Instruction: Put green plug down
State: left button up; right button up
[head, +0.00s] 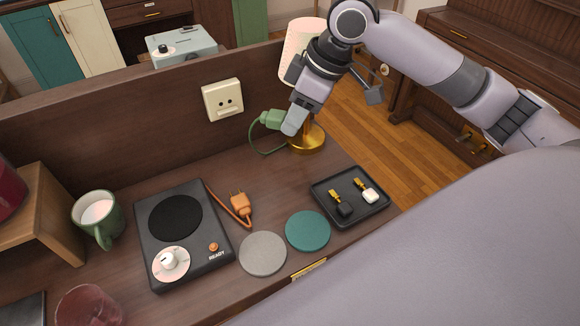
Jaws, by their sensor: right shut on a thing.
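The green plug (271,119) with its green cord is in front of the brass lamp base, above the desk and right of the wall socket (222,100). My right gripper (291,124) is shut on the green plug from its right side. The socket on the back panel is empty. The green cord loops down beside the plug toward the lamp base. My left gripper is not in view.
A black hotplate (185,235), an orange plug (239,205), a grey coaster (263,253), a teal coaster (307,231) and a black tray (372,211) with two small items are on the desk (277,182). A lamp (304,50) stands behind my right gripper. A green mug (98,218) is at left.

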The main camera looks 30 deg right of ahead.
jog(key=b, duration=0.1)
send_near(288, 180)
jog(key=x, duration=0.5)
jog(key=shift+w+a, duration=0.1)
jog(key=shift+w, duration=0.1)
jog(key=shift+f, duration=0.6)
jog(key=o, duration=1)
jog(key=shift+o, duration=0.2)
jog(key=shift+r, duration=0.1)
jog(key=shift+r, duration=0.2)
jog(key=v, duration=1.2)
jog(key=shift+r+p, duration=0.3)
jog(key=shift+p, duration=0.15)
jog(key=shift+s, duration=0.1)
